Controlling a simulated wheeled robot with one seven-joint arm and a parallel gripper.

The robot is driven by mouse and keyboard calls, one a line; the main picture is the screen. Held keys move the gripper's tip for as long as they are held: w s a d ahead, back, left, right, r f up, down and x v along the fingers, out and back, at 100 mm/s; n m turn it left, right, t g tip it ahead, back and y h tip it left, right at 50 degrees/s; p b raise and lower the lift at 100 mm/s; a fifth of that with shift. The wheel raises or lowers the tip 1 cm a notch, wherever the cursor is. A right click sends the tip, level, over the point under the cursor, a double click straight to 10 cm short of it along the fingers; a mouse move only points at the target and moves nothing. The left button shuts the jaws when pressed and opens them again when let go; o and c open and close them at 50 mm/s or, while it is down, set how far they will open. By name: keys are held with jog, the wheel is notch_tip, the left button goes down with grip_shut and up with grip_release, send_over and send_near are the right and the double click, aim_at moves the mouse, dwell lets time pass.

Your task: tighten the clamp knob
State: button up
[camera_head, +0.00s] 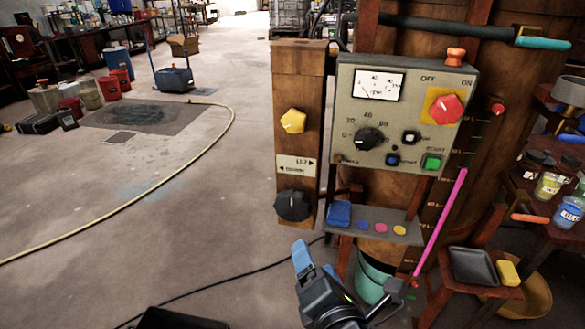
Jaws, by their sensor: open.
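A wooden post (285,70) stands left of the control panel (410,82). It carries a yellow lobed knob (293,120) high up and a black lobed knob (292,205) low down, with a white arrow label (297,166) between them. I cannot tell from the picture which knob is the clamp knob. An orange knob (455,57) also sits on top of the panel. My gripper (314,263) is open and empty, with blue finger pads, below and slightly right of the black knob and apart from it in the picture.
The panel has a dial, a red knob (446,109) and a green button (432,162). A small shelf (400,228) with a blue block (339,213) juts out above right of my gripper. A pink rod (442,220) slants beside it. The floor at left is mostly clear, crossed by a yellow hose (130,208).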

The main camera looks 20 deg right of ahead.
jog(key=w+r+n+h+b, duration=0.1)
jog(key=w+r+n+h, duration=0.25)
jog(key=w+r, duration=0.45)
jog(key=n+h+b, duration=0.1)
jog(key=n+h, duration=0.2)
jog(key=h, duration=0.1)
send_near(293, 125)
jog(key=x, duration=0.9)
jog(key=shift+w+d, duration=0.1)
jog(key=c, duration=1.1)
jog(key=shift+o, duration=0.2)
